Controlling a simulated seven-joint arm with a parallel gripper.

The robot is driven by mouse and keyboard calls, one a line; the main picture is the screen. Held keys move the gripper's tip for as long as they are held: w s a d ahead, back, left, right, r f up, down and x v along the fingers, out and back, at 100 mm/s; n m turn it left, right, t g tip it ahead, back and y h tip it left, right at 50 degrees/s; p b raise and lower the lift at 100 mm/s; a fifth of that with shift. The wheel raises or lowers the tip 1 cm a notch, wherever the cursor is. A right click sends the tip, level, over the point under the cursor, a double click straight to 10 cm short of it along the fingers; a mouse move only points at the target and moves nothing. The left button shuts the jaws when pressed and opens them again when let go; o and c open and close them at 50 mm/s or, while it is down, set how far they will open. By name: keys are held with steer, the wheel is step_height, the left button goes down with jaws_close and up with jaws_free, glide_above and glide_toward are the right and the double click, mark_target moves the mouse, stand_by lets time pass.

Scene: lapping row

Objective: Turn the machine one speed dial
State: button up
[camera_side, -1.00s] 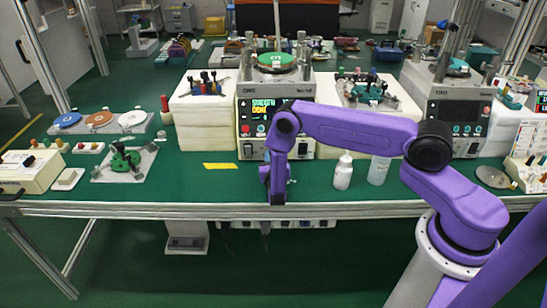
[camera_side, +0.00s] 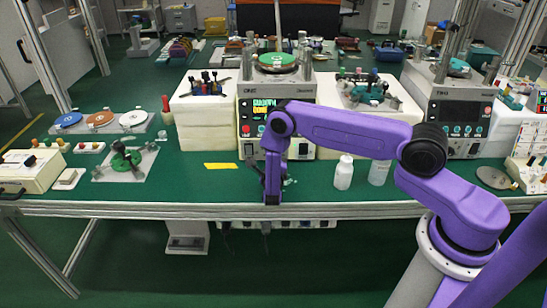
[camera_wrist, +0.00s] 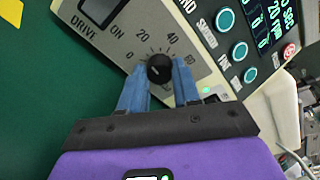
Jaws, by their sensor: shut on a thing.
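Machine one (camera_side: 288,92), a cream box with a lit screen and a lapping plate on top, stands at the middle of the bench. Its speed dial (camera_wrist: 160,69) is a small black knob in the wrist view, beside a printed scale with 0, 20, 40 and a higher mark. My gripper (camera_wrist: 161,78) has its blue fingers on both sides of the knob and is shut on it. A pale line shows on the knob, but its exact setting is too small to read. In the side view my arm hides the dial and most of the fingers.
Round green buttons (camera_wrist: 225,20) and a dark DRIVE switch (camera_wrist: 101,8) sit on the panel near the dial. A white bottle (camera_side: 344,172) stands on the bench to the right of my wrist. A yellow strip (camera_side: 221,166) lies to the left, with bare green bench around it.

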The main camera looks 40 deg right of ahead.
steer(key=n, duration=0.4)
steer(key=shift+a+h, duration=0.1)
steer(key=shift+h, duration=0.2)
steer(key=shift+f+n, duration=0.1)
steer(key=shift+n, duration=1.7)
steer(key=o, duration=1.1)
steer(key=shift+c, duration=0.2)
steer(key=v, duration=1.7)
steer(key=shift+a, duration=0.25)
